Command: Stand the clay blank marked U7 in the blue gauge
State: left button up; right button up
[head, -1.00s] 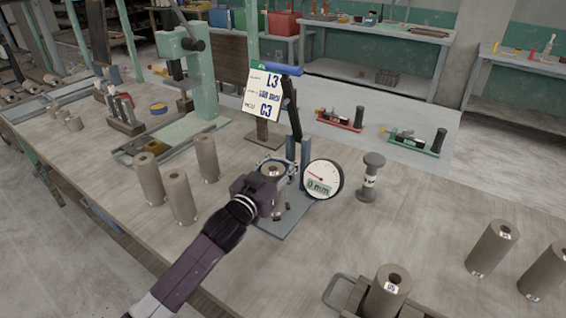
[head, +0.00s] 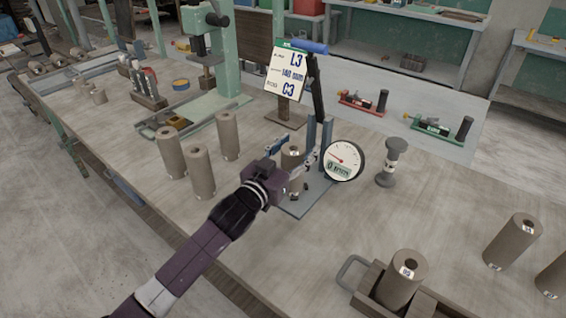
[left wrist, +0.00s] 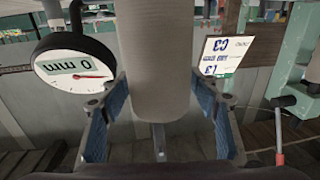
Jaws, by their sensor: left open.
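The blue gauge (head: 326,132) stands mid-table with a grey base plate and a round dial (head: 344,160). A grey-brown clay blank (head: 293,153) stands upright on its base; I cannot read a U7 mark on it. My left gripper (head: 293,157) is open, with one finger on each side of this blank. In the left wrist view, where lettering appears upside down, the blank (left wrist: 153,60) is between the spread blue pads, with gaps on both sides. My right gripper is out of view.
Several blanks (head: 201,172) stand left of the gauge. Another (head: 404,280) sits in a handled tray (head: 356,272) at the front, and two stand at right (head: 513,242). A grey spool-shaped piece (head: 391,163) is right of the dial. A sign (head: 286,74) stands behind.

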aim_at(287, 159)
pick_arm(q)
jog(key=v, duration=0.8)
jog(key=shift+s+a+r+b, duration=0.1)
jog(key=shift+s+a+b, duration=0.1)
jog(key=shift+s+b, duration=0.15)
